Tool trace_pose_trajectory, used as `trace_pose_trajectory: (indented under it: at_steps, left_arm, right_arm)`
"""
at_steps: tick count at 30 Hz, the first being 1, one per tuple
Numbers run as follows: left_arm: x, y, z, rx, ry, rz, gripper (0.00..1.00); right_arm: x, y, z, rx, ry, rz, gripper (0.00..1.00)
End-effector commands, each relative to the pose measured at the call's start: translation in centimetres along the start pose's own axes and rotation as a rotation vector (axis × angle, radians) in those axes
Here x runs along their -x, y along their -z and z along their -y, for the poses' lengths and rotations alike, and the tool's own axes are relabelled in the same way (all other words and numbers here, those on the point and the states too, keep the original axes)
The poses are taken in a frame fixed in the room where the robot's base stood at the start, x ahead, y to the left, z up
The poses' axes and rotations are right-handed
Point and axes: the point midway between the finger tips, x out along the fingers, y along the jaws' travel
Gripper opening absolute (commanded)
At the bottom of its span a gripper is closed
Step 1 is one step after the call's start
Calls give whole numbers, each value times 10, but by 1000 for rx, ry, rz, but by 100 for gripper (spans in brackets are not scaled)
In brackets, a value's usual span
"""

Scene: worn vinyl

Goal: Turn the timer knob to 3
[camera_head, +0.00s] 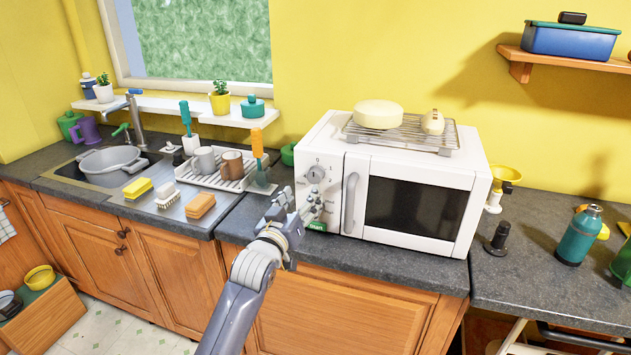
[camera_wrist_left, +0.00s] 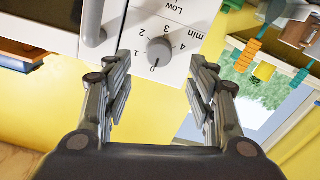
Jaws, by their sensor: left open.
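The timer knob (camera_head: 316,174) is a round grey dial at the upper left of the white microwave's (camera_head: 410,163) front. It also shows in the left wrist view (camera_wrist_left: 159,52), turned upside down, with a scale of 0 to 4 and "min" around it. Its pale mark appears to point at 0. My left gripper (camera_head: 299,204) is open and empty in front of the control panel, just below and left of the knob in the head view. In the wrist view the knob lies beyond and between the two fingers (camera_wrist_left: 163,80), apart from them. My right gripper is not in view.
The microwave's handle (camera_head: 350,203) stands out close to the right of the knob. A green start button (camera_head: 317,226) sits low on the panel. A dish rack (camera_head: 228,172) with mugs stands left of the microwave. A teal bottle (camera_head: 578,236) stands at the right.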

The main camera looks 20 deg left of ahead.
Motion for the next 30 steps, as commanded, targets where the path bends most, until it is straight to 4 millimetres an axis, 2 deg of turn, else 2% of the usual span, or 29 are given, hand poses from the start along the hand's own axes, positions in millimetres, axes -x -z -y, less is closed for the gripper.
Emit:
trace_pose_trajectory:
  at_steps: [6, 15, 21, 30]
  left_arm:
    - [-32, 2, -1, 0, -1, 1, 52]
    - [-69, 1, -1, 0, -1, 0, 52]
    - [-82, 0, -1, 0, -1, 0, 52]
    - [-86, -1, -1, 0, -1, 1, 52]
  right_arm:
    - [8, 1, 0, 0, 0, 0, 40]
    - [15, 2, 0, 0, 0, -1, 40]
    - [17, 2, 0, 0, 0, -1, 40]
    - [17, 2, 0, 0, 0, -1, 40]
